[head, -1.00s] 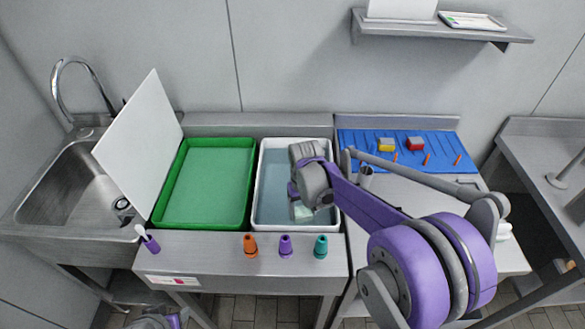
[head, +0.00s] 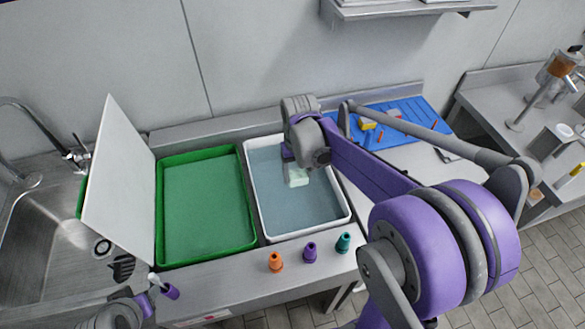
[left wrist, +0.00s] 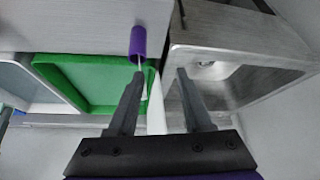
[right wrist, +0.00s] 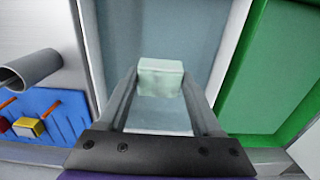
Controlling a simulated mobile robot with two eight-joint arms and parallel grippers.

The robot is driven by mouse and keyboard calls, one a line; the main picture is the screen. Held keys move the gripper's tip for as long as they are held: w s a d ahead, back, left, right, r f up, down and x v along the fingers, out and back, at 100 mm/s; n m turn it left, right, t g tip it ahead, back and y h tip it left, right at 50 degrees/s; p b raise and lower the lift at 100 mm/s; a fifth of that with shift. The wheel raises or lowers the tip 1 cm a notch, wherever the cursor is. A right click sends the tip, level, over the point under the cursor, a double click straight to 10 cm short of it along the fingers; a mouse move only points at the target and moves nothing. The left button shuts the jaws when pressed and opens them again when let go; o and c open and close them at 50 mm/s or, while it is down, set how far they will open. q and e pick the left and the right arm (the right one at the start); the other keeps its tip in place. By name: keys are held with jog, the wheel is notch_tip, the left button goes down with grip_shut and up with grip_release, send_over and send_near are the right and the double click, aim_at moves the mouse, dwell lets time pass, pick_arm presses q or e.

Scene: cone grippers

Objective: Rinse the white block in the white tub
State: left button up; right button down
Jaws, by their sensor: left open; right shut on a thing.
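The white tub (head: 345,217) stands right of the green tub and holds bluish water; it also shows in the right wrist view (right wrist: 236,30). My right gripper (head: 290,165) is over the tub and shut on the white block (head: 297,178). In the right wrist view the pale block (right wrist: 160,78) sits between the fingertips, with the water behind it. I cannot tell whether its lower part touches the water.
A green tub (head: 250,225) and a leaning white board (head: 115,185) stand left, beside the sink (head: 45,230). Orange (head: 276,262), purple (head: 309,252) and teal (head: 343,243) cones line the front edge. A blue mat (head: 400,122) with small blocks and pegs lies right.

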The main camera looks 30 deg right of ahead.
pick_arm(q)
jog(key=s+f+b, duration=0.1)
jog(key=f+b, duration=0.1)
jog(key=f, duration=0.1)
jog(key=s+f+b, duration=0.1)
jog(key=shift+s+f, duration=0.3)
jog(key=shift+f, duration=0.1)
jog(key=shift+s+f+g+b, duration=0.15)
jog(key=shift+s+f+b, duration=0.1)
jog(key=shift+f+b, duration=0.45)
jog(key=shift+s+f+g+b, duration=0.2)
jog(key=shift+f+b, duration=0.25)
jog(key=shift+f, duration=0.45)
pick_arm(e)
notch_tip(320, 180, down, 12)
jog(key=shift+s+r, duration=0.1)
jog(key=shift+r, duration=0.05)
